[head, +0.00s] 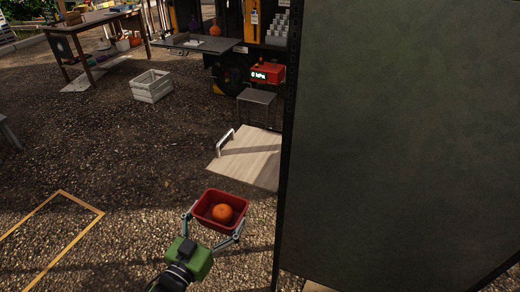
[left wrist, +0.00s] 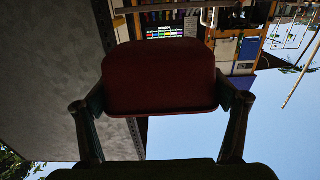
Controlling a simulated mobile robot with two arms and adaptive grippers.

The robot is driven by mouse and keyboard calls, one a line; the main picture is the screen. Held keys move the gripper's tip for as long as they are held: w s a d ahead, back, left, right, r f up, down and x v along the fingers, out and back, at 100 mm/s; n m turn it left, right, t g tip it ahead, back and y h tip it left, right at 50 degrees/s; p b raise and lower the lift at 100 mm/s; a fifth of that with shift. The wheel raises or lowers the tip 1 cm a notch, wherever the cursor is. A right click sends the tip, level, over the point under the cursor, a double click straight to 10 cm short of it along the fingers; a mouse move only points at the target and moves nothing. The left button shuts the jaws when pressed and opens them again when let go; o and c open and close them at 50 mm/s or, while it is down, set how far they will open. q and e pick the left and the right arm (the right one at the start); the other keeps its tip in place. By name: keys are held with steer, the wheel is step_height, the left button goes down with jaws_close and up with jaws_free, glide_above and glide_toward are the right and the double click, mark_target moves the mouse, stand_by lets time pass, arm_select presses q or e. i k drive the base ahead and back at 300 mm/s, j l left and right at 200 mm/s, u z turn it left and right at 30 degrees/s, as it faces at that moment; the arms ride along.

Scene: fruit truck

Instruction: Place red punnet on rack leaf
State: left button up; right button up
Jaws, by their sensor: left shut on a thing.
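The red punnet (head: 205,222) is an open red box with an orange fruit (head: 223,213) inside. My left gripper (head: 212,226) is shut on the punnet, one finger at each side, and holds it level in the head view. The left wrist view shows the punnet's red side (left wrist: 160,78) between the two fingers (left wrist: 160,105). A pale wooden leaf (head: 250,160) with a metal handle (head: 225,142) lies just beyond the punnet, left of the dark panel. The punnet is apart from the leaf's near edge. My right gripper is not in view.
A large dark green panel (head: 400,140) fills the right side and hides what lies behind it. A grey stool (head: 257,97), a red box reading 0 hPa (head: 267,73) and a white crate (head: 152,86) stand farther back. A yellow outline (head: 75,245) marks the gravel at left.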

mark_target(258, 155)
steer(key=i+l, duration=0.2)
steer(key=i, duration=0.35)
steer(key=i+l, duration=0.2)
steer(key=i, duration=0.3)
